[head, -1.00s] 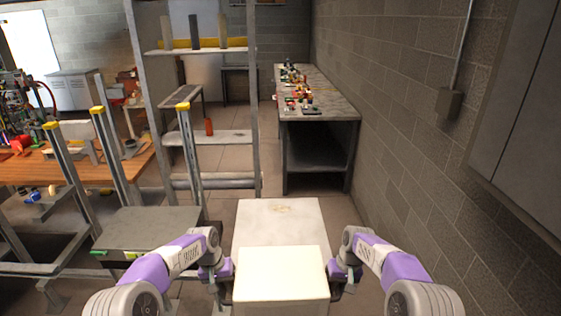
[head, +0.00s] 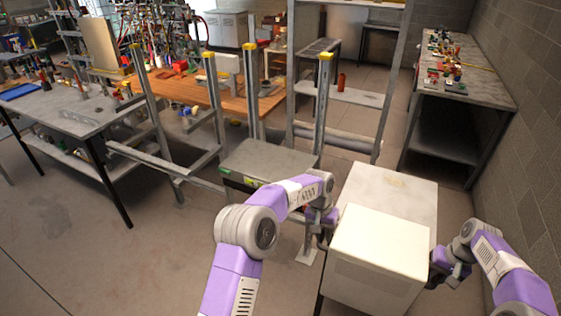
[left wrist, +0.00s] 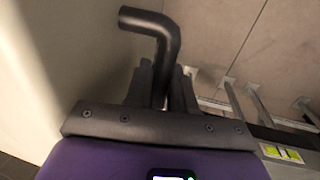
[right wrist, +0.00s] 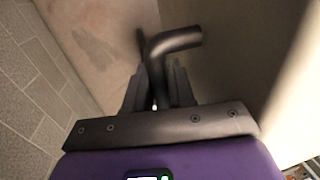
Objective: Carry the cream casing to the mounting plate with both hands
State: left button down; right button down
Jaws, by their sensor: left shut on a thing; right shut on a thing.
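The cream casing (head: 378,258) is a large box held between my two arms at the lower right of the head view. My left gripper (head: 326,226) is at its left side, shut on a dark bent handle (left wrist: 152,22) that shows in the left wrist view. My right gripper (head: 438,268) is at its right side, shut on a matching dark handle (right wrist: 178,40) in the right wrist view. A tan upright panel (head: 99,42) stands on the grey table at the far left; I cannot tell if it is the mounting plate.
A pale-topped table (head: 405,190) is right behind the casing. A small grey bench (head: 268,158) and yellow-capped posts (head: 320,105) stand left of it. A grey wall (head: 525,150) closes the right side. Open floor (head: 90,245) lies at the lower left.

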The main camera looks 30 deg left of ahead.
aim_at(271, 160)
jog(key=k, duration=0.45)
jog(key=u, duration=2.45)
jog(key=i, duration=1.95)
jog(key=z, duration=1.7)
